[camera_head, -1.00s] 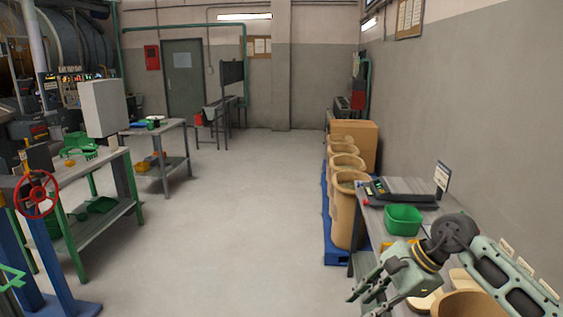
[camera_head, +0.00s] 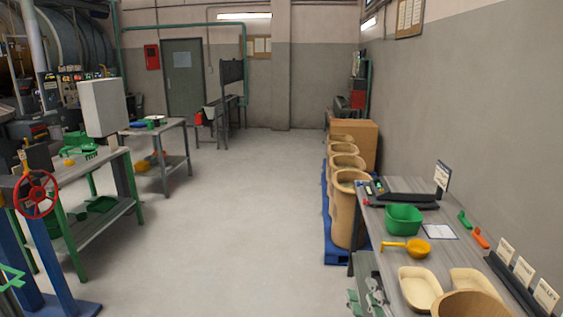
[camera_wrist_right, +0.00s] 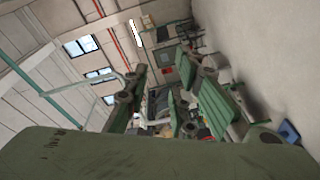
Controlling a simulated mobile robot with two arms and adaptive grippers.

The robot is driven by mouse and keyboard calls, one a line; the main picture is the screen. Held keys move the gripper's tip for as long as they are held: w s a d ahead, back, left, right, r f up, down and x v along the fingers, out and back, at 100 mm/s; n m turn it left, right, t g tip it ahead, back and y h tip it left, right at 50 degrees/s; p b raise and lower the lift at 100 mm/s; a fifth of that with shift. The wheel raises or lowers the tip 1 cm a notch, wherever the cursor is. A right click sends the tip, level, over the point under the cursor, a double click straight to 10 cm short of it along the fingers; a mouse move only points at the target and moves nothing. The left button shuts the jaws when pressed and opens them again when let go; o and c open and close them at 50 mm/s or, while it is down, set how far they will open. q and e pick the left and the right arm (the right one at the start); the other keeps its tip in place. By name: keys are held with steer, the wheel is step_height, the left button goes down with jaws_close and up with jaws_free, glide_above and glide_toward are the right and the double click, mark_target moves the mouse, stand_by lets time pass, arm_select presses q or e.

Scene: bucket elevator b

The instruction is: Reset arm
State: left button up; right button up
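My right gripper (camera_head: 365,299) is at the bottom edge of the head view, beside the near left side of the right-hand workbench (camera_head: 365,262). Only part of its grey-green fingers shows there. In the right wrist view its fingers (camera_wrist_right: 172,100) stand apart with nothing between them, and the room shows through the gap. A small light-green part of my left gripper (camera_head: 11,277) shows at the left edge of the head view. Its fingers are too cut off to tell their state.
The right bench holds a green container (camera_head: 404,219), a yellow scoop (camera_head: 418,247), cream trays (camera_head: 420,287) and a tan bowl (camera_head: 470,304). Tan barrels (camera_head: 349,205) stand on a blue pallet behind it. A red handwheel (camera_head: 36,195) stands at left. The middle floor is clear.

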steer(key=s+d+f+m+g+h, duration=0.2)
steer(key=s+d+f+m+g, duration=0.2)
steer(key=s+f+m+g, duration=0.7)
steer(key=s+a+f+m+g+y, duration=0.1)
steer(key=s+f+g, duration=0.1)
steer(key=s+f, duration=0.5)
steer(key=s+a+f+g, duration=0.1)
steer(key=s+f, duration=0.4)
steer(key=s, duration=0.5)
step_height(320, 180, down, 30)
steer(key=s+g+b, duration=0.2)
steer(key=b, duration=0.3)
steer(key=s+d+f+b, duration=0.1)
steer(key=s+f+b, duration=0.1)
steer(key=s+f, duration=0.6)
steer(key=s+d+f+g+b, duration=0.1)
steer(key=s+d+f+b, duration=0.1)
steer(key=s+f, duration=0.7)
step_height(320, 180, down, 5)
steer(key=shift+s+d+f+b, duration=0.15)
steer(key=shift+s+b, duration=0.05)
steer(key=shift+b, duration=0.3)
